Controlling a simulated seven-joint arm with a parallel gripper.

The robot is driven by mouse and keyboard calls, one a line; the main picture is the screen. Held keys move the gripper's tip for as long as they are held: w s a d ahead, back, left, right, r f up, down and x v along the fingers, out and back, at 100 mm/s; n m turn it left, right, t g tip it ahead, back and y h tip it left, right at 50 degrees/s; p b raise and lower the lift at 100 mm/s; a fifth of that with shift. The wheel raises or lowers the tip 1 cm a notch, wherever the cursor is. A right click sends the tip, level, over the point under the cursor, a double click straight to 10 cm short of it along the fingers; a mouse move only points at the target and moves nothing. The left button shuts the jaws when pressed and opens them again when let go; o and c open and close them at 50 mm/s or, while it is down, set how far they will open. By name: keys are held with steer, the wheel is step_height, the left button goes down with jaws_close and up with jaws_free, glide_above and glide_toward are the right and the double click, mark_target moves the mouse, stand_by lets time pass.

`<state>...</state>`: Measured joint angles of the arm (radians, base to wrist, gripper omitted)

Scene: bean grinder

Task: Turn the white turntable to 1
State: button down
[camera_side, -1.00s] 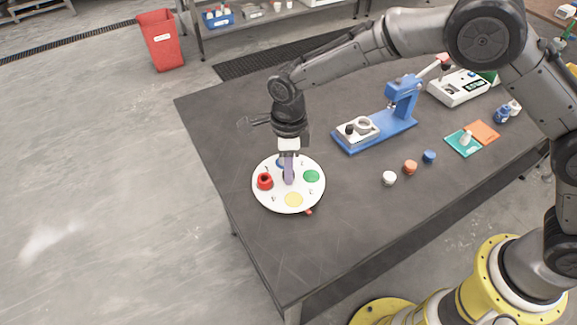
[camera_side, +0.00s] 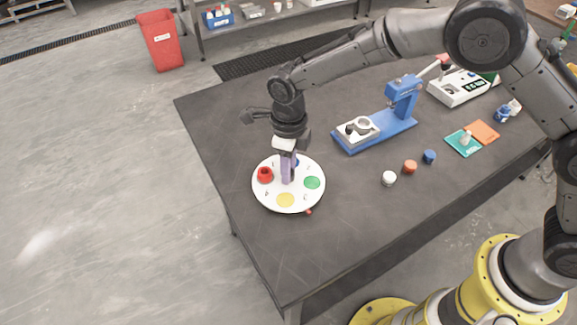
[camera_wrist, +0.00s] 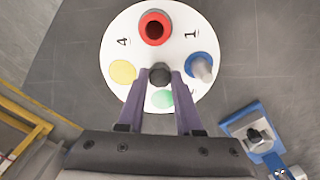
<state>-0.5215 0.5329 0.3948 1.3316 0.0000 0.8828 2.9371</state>
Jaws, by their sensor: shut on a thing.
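The white turntable (camera_side: 262,195) lies flat on the dark table, with a red cup-like piece (camera_side: 265,175) and blue, green (camera_side: 312,183) and yellow (camera_side: 285,200) spots. In the wrist view the white turntable (camera_wrist: 125,40) shows a 1 between red and blue and a 4 between red and yellow. A grey-white piece (camera_wrist: 203,69) stands on the blue spot. My gripper (camera_wrist: 160,77) is shut on the dark centre knob (camera_wrist: 160,71). A small red marker (camera_side: 309,211) sits on the table just outside the rim, nearest the gap between green and yellow.
A blue press-like stand (camera_side: 403,100) is behind and right of the turntable. White (camera_side: 389,178), orange (camera_side: 410,167) and blue (camera_side: 429,156) pieces lie to the right. Teal (camera_side: 460,146) and orange (camera_side: 484,131) pads are farther right. The table before the turntable is clear.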

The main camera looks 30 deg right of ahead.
steer(key=shift+r, duration=0.1)
stand_by(0.3)
steer(key=c, duration=0.6)
jaws_free()
step_height(320, 180, up, 14)
steer(key=shift+f, duration=0.15)
